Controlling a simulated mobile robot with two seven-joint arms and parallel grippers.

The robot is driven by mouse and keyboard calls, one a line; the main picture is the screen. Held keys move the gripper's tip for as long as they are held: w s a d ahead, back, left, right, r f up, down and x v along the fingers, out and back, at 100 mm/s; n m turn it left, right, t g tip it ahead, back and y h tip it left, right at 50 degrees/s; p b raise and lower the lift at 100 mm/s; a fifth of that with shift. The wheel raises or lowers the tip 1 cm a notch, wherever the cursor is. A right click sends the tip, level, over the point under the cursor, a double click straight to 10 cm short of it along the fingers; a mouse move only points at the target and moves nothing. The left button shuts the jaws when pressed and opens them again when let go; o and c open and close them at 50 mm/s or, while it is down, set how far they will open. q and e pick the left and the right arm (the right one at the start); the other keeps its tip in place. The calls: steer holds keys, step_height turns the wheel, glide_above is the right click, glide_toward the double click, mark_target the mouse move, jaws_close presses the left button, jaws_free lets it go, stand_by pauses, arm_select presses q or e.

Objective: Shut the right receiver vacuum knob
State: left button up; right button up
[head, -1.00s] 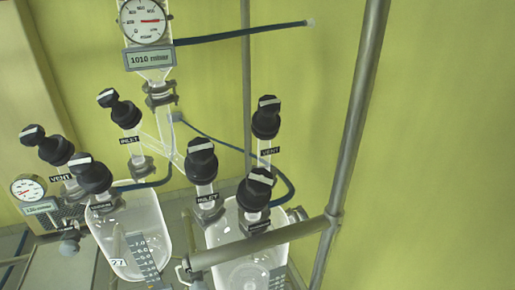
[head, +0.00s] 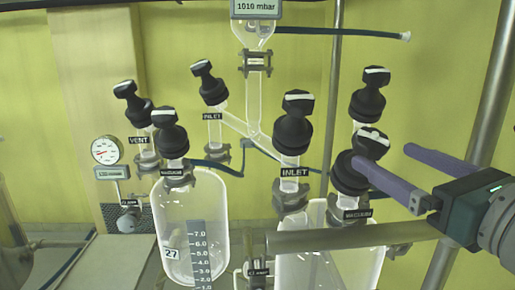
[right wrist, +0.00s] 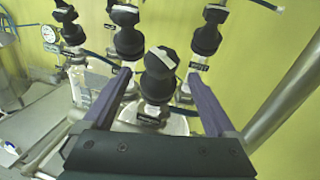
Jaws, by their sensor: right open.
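The right receiver's vacuum knob (head: 349,176) is black with a white bar on its tilted top. It stands above a VACUUM label (head: 357,214) on the right glass receiver (head: 335,262). My right gripper (head: 383,156) comes in from the right, open, with purple fingers. The nearer fingertip overlaps the knob in the head view. In the right wrist view the knob (right wrist: 159,80) appears between the two open fingers (right wrist: 160,76). I cannot tell whether either finger touches it. My left gripper is not in view.
The right INLET knob (head: 293,125) stands just left, and another black knob (head: 368,100) stands behind. A metal rail (head: 345,238) crosses in front and a steel post (head: 490,90) rises at right. The left receiver (head: 185,220) with its knobs stands further left.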

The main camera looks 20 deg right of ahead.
mark_target(355, 139)
steer(key=w, duration=0.2)
steer(key=w+p, duration=0.1)
steer(key=w, duration=0.2)
steer(key=w+p, duration=0.1)
steer(key=w, duration=0.1)
steer(key=shift+w+d+r, duration=0.15)
steer(key=shift+w+d, duration=0.15)
steer(key=shift+w, duration=0.8)
steer(key=c, duration=1.4)
